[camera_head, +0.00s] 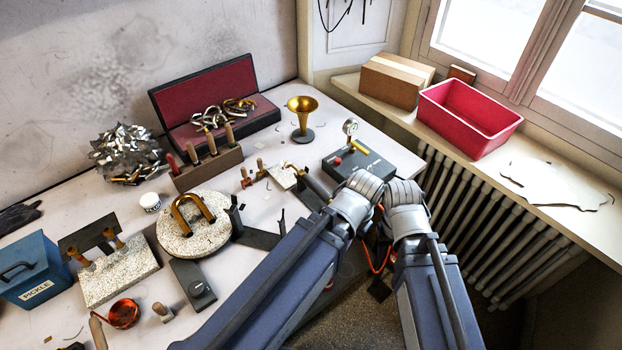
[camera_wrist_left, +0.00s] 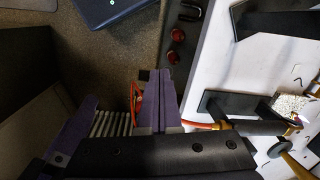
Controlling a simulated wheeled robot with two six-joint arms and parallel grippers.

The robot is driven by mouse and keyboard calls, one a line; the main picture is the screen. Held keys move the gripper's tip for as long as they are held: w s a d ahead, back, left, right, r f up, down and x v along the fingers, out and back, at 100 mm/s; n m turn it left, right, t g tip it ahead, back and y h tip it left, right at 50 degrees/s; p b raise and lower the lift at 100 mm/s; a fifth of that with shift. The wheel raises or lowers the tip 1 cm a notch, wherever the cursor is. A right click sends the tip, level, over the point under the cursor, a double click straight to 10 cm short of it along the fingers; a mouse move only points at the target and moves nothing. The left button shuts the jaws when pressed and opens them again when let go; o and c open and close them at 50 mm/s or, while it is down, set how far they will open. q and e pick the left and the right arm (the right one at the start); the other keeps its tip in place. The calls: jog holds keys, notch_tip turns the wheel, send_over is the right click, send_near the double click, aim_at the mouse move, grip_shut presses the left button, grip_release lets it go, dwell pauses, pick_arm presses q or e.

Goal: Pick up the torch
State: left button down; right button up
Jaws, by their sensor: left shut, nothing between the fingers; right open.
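The torch (camera_wrist_left: 258,127) shows in the left wrist view as a dark handle with brass-coloured parts at its right end and an orange hose at its left. In the head view, what looks like part of it (camera_head: 317,186) lies on the bench, left of my arms; the rest is hidden. My left gripper (camera_wrist_left: 158,98) is shut and empty in its wrist view, left of the torch and apart from it. In the head view my left arm hides it.
A dark box with a gauge (camera_head: 366,163) stands behind my arms. A red bin (camera_head: 468,119) sits on the sill above a radiator.

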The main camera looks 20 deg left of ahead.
aim_at(313, 183)
pick_arm(q)
jog(key=c, duration=1.6)
grip_release()
